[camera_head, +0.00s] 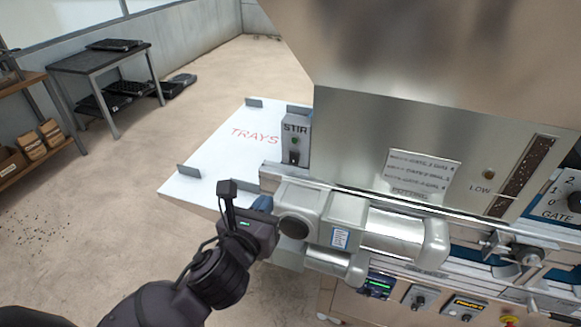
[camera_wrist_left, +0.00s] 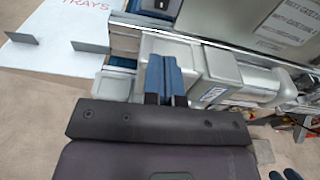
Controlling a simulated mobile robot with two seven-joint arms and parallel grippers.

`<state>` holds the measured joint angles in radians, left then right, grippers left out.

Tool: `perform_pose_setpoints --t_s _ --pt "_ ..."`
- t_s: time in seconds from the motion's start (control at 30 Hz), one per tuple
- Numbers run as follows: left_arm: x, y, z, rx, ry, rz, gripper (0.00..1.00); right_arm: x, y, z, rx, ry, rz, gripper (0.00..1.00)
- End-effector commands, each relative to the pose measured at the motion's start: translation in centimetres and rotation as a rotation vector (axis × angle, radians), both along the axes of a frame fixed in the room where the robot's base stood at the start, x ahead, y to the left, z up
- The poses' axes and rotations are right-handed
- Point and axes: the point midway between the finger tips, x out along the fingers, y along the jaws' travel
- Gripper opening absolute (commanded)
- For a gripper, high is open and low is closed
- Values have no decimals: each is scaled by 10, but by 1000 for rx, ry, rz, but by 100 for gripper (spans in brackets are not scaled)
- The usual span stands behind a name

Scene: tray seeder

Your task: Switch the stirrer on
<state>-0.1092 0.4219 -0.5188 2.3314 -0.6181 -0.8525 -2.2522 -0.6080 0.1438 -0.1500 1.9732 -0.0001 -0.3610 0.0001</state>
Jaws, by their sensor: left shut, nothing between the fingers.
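The stirrer switch box (camera_head: 297,128), a grey upright box marked STIR, stands at the right edge of the white trays shelf. It has a small green lamp and a dark toggle switch (camera_head: 294,158) low on its face; whether the lamp is lit and which way the toggle points are too small to tell. In the left wrist view the lower part of the box (camera_wrist_left: 160,6) shows at the top edge. My left gripper (camera_head: 262,204) is shut and empty, below and a little left of the box and apart from it. Its blue fingers (camera_wrist_left: 166,76) lie together in the left wrist view.
The white shelf (camera_head: 215,165) marked TRAYS is bare. A grey motor housing (camera_head: 345,225) lies just right of my left gripper. The steel hopper (camera_head: 400,130) rises behind it. A table (camera_head: 100,57) with black trays stands far left.

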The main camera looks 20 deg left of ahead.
Motion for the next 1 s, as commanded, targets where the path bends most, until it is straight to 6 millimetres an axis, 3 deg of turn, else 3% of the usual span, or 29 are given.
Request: perform_pose_setpoints --t_s 0.57,0.77,1.0 --pt "5 0 0 41 -1 -6 0 -1 1 0 3 2 -2 55" --pt "29 -1 -3 40 -2 -5 0 -1 1 1 3 2 -2 55" --pt "71 -3 -8 39 -2 -5 0 -1 1 3 3 3 -2 55"
